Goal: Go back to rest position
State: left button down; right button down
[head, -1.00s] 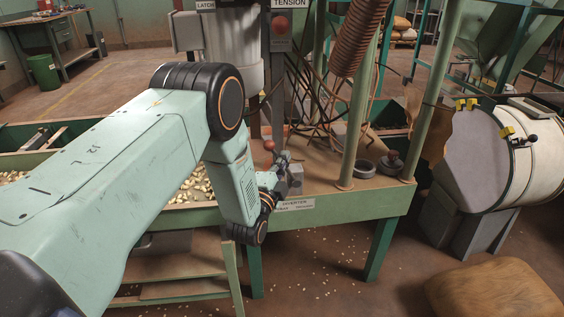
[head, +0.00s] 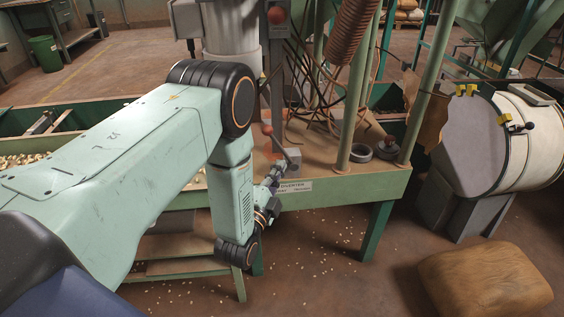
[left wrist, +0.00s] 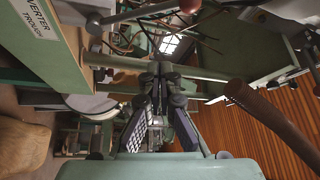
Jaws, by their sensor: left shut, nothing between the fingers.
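My left arm reaches in from the left in the head view and bends down at the front edge of the green bench. My left gripper (head: 281,165) is at that edge, close to the grey diverter block (head: 293,158); contact cannot be told there. In the left wrist view the dark fingers (left wrist: 160,72) meet at their tips with nothing between them. The diverter lever's red knob (head: 267,129) stands above the bench; its rod also shows in the left wrist view (left wrist: 135,13). My right gripper is in neither view.
A green post (head: 357,90) and hanging cables stand behind the gripper. A drum (head: 520,145) is at the right, with a brown sack (head: 485,280) on the floor before it. Several nuts lie on the floor. Floor between bench and sack is mostly clear.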

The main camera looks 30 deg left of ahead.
pick_arm(q)
jog(key=shift+w+d, duration=0.1)
jog(key=shift+d, duration=0.1)
jog(key=shift+a, duration=0.1)
jog(key=s+d+f+n+g+h, duration=0.1)
jog(key=s+d+f+n+g, duration=0.1)
jog(key=s+f+n+g, duration=1.15)
jog(key=s+d+f+g, duration=0.1)
jog(key=s+g, duration=0.1)
jog(key=s, duration=0.6)
jog(key=s+d+f+g, duration=0.1)
jog(key=s+g, duration=0.1)
jog(key=s, duration=0.6)
jog(key=s+d+f+n+g+h, duration=0.1)
jog(key=s+g, duration=0.1)
jog(key=s, duration=0.7)
jog(key=shift+f, duration=0.4)
jog(key=shift+a+g, duration=0.1)
jog(key=shift+g, duration=0.15)
